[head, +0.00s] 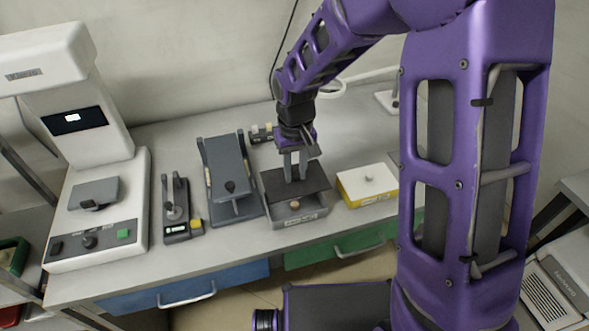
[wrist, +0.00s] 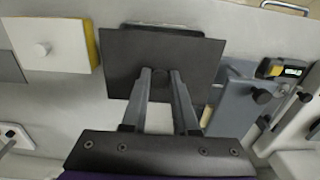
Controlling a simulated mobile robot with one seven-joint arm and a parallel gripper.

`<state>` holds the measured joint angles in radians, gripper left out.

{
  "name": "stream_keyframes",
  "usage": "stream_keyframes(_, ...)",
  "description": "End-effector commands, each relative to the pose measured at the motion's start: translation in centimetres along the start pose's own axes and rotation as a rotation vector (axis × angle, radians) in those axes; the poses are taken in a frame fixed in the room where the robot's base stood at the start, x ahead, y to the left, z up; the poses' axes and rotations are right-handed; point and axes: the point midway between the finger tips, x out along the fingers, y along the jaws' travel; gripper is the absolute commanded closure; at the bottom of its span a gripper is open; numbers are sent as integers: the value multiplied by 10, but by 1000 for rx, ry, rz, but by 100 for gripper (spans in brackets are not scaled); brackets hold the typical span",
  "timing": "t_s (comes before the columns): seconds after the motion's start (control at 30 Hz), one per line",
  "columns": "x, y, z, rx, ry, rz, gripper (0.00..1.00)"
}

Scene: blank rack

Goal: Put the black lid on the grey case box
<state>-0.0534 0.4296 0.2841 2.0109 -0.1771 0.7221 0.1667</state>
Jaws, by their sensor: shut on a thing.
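The black lid (head: 312,183) is a flat dark plate held in my gripper (head: 294,176). My gripper is shut on it near its middle. The grey case box (head: 308,217) stands on the bench below the lid. In the head view its front part shows uncovered, with a small tan round piece (head: 295,205) inside. In the wrist view the lid (wrist: 205,58) fills the space beyond my fingertips (wrist: 160,74) and hides most of the box. Whether the lid touches the box's rim cannot be told.
A yellow-and-white box (head: 367,186) with a knob stands close to the right of the case. A grey stand (head: 233,180) and a small device with a display (head: 180,225) are to the left. A large white machine (head: 95,215) stands farther left. The bench's front edge is near.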

Motion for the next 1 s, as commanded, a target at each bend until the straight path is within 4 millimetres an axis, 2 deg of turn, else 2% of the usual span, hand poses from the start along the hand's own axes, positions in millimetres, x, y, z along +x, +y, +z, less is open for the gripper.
stream_keyframes(0.57, 3, 0, 0, 0, -1, 0, 100)
stream_keyframes(1.0, 39, 0, 1, 0, -2, 1, 100)
